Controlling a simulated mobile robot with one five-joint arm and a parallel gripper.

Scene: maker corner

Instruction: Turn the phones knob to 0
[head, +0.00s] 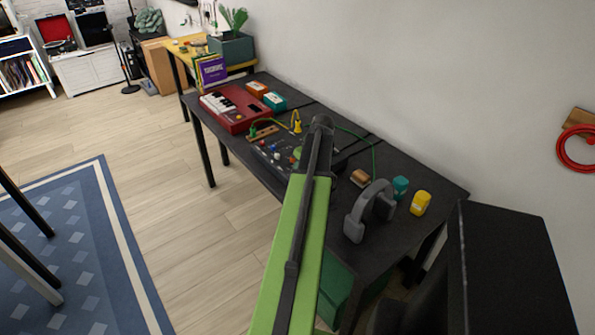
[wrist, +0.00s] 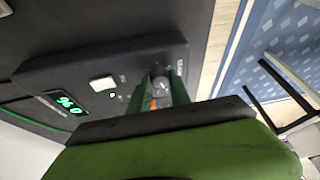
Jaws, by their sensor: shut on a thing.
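My gripper (wrist: 163,92) is at a dark panel device (wrist: 130,62) in the wrist view. Its green fingers are shut on a pale grey knob (wrist: 162,82) near the end of the panel. The fingers cover part of the knob, and the lettering beside it is too small to read. A display (wrist: 65,103) on the same panel shows green digits, seen at a slant. A pale button (wrist: 102,83) lies between the display and the knob.
On the black table (head: 400,165), grey headphones (head: 371,208), a teal jar (head: 400,187) and a yellow jar (head: 420,203) stand to the right of my arm. A red keyboard (head: 235,108) and a board with small knobs (head: 275,152) lie to the left.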

